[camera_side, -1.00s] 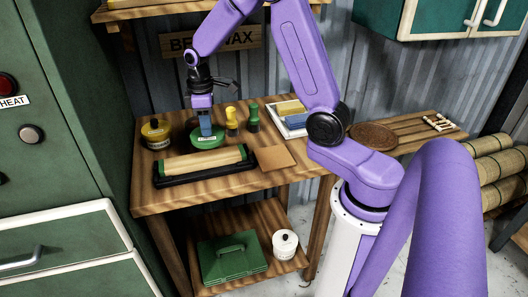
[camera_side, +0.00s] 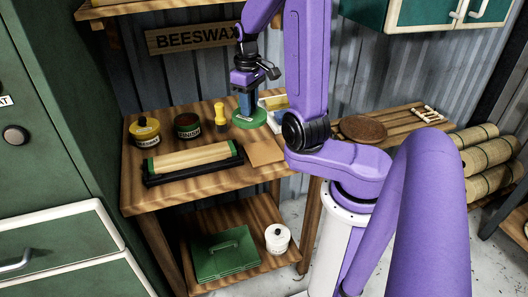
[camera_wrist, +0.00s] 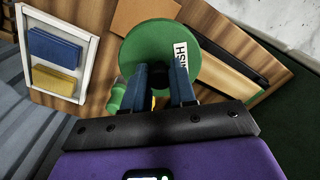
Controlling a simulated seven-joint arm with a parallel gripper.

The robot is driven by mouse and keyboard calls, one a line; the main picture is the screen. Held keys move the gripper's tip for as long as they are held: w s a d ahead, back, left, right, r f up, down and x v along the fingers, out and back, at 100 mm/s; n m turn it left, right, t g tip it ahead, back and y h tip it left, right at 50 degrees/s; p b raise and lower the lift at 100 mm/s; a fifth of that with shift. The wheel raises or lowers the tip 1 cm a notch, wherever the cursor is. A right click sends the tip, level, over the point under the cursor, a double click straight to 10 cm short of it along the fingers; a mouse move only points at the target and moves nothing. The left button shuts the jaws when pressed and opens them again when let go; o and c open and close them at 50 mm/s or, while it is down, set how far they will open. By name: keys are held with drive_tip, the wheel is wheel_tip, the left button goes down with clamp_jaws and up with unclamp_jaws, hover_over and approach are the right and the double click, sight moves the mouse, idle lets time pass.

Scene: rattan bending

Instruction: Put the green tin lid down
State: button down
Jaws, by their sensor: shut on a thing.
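The green tin lid (camera_side: 252,119) is a flat round disc with a pale label. My gripper (camera_side: 245,112) is shut on it and holds it above the bench, near the white tray. In the wrist view, my two blue fingers (camera_wrist: 160,72) grip the lid (camera_wrist: 155,42), which fills the top middle.
A yellow-lidded tin (camera_side: 145,131) and a yellow-handled tool (camera_side: 220,115) stand on the bench. A white tray (camera_wrist: 88,70) holds blue and yellow blocks. A tan square (camera_side: 265,151) lies in front, beside a black holder (camera_side: 160,180) with a pale roll.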

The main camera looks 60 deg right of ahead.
drive_tip(key=s+a+m, duration=0.4)
drive_tip(key=s+m, duration=0.4)
drive_tip(key=s, duration=0.8)
drive_tip(key=w+d+f, duration=0.2)
drive_tip(key=w+f, duration=0.1)
drive_tip(key=w, duration=0.1)
drive_tip(key=w+d+f, duration=0.2)
drive_tip(key=w+f, duration=0.1)
drive_tip(key=w, duration=0.1)
drive_tip(key=w+d+f, duration=0.2)
drive_tip(key=w, duration=0.2)
drive_tip(key=shift+w+d+f, duration=0.1)
drive_tip(key=shift+f, duration=0.3)
drive_tip(key=shift+w+f, duration=0.1)
drive_tip(key=shift+f, duration=0.15)
drive_tip(key=shift+w+d+f, duration=0.1)
drive_tip(key=shift+f, duration=1.5)
drive_tip(key=shift+f, duration=0.1)
drive_tip(key=c, duration=0.9)
unclamp_jaws()
